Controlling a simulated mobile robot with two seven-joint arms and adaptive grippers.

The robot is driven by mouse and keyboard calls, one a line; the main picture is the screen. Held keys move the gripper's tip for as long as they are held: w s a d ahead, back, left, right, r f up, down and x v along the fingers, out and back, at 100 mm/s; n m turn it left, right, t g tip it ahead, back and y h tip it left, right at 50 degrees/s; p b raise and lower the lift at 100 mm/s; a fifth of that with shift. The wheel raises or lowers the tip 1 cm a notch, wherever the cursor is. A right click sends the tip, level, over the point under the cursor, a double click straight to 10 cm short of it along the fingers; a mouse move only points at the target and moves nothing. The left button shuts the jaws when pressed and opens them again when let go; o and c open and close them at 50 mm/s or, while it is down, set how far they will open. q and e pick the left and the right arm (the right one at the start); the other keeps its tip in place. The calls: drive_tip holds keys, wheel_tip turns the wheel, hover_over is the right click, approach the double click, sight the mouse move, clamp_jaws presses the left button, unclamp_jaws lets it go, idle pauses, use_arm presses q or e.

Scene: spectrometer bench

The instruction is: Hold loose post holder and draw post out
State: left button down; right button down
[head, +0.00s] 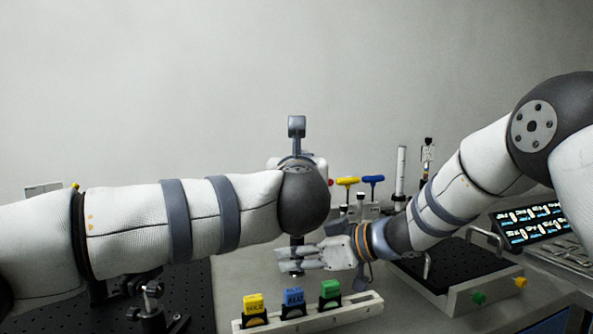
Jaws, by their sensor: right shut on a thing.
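My right gripper (300,257) is in the middle of the head view, its fingers pointing left. It is shut on a dark upright piece (297,241), which looks like the loose post holder. A short bit of the piece shows above and below the fingers, and its middle is hidden by them. My left arm comes in from the left and its dark wrist joint is right above this piece. My left gripper's fingers do not show, and I cannot make out the post apart from the holder.
A pale rack (345,313) with yellow, blue and green blocks stands in front. Yellow (347,181) and blue (373,179) T-handle tools stand behind. A dark breadboard with handles (455,265) and a lit display (529,222) are at right. A black mount (152,300) stands at front left.

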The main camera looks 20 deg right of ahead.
drive_tip(key=shift+f, duration=0.15)
drive_tip(key=c, duration=1.4)
unclamp_jaws()
drive_tip(key=shift+o, duration=0.2)
drive_tip(key=shift+d, duration=0.1)
drive_tip(key=v, duration=1.1)
drive_tip(key=shift+s+d+r, duration=0.3)
drive_tip(key=shift+r, duration=0.05)
